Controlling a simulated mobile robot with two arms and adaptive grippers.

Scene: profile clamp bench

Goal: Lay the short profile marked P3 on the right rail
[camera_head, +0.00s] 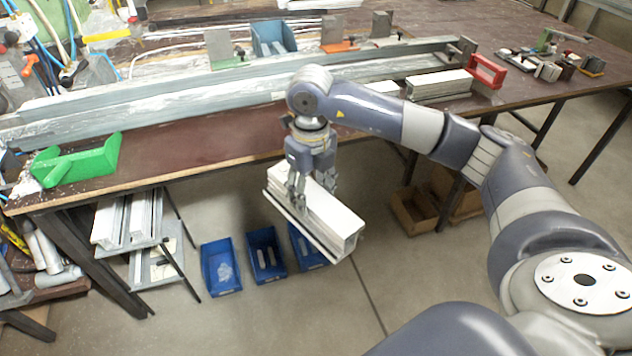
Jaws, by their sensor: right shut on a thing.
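My right gripper (311,190) points down and is shut on a short white profile (335,222). The profile hangs in the air in front of the table's near edge, tilted in the picture with its right end lower. I cannot read any mark on it. A long grey metal rail (180,98) runs along the table from the left edge to the far right. I cannot tell which part of it is the right rail. My right arm hides part of the rail. My left gripper is out of view.
A green clamp (82,168) lies at the table's left front. A red clamp (486,72) stands at the right beside a white profile piece (438,86). Blue bins (220,268) stand on the floor below.

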